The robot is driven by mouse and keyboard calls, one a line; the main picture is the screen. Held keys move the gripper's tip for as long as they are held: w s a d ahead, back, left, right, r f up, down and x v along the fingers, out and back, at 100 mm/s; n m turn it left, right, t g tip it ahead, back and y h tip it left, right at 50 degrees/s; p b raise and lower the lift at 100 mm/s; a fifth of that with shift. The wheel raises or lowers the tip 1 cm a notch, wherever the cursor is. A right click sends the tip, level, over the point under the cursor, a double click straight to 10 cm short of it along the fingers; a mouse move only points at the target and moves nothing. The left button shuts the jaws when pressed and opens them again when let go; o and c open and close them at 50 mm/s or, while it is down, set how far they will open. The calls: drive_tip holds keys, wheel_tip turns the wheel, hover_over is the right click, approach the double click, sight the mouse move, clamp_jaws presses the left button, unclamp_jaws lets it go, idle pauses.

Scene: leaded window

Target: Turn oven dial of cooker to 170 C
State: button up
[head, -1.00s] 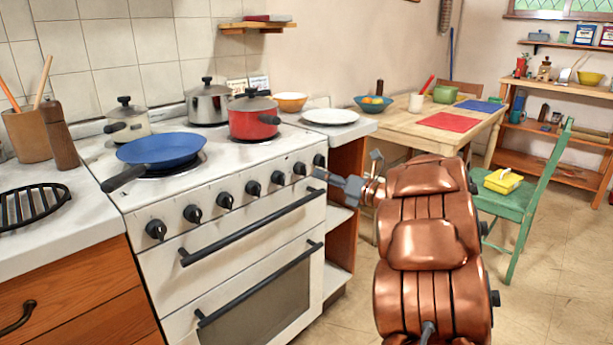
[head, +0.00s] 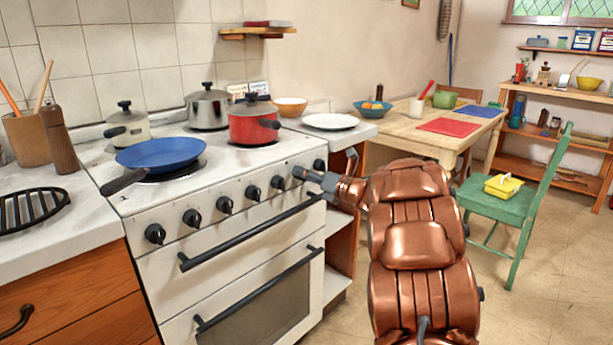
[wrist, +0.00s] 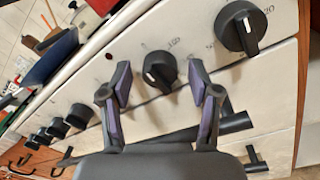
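The white cooker (head: 235,232) has a row of black dials on its front. In the wrist view a black dial (wrist: 160,70) lies between the two fingers of my gripper (wrist: 160,72), with a gap on each side. The gripper is open. A white line shows on this dial's lower left, and small numbers are printed near it, too blurred to read surely. A larger-looking dial (wrist: 241,28) is to its right, with "20" visible beside it. In the head view my gripper (head: 308,175) is at the right end of the row and partly covers a dial.
A blue pan (head: 160,154), a red pot (head: 252,124) and other pots stand on the hob. Dark oven handles (head: 250,232) run below the dials. A wooden table (head: 400,127) and a green chair (head: 512,205) stand to the right.

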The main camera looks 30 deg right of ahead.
drive_tip(key=c, duration=1)
drive_tip(key=shift+c, duration=0.2)
drive_tip(key=shift+m, duration=0.3)
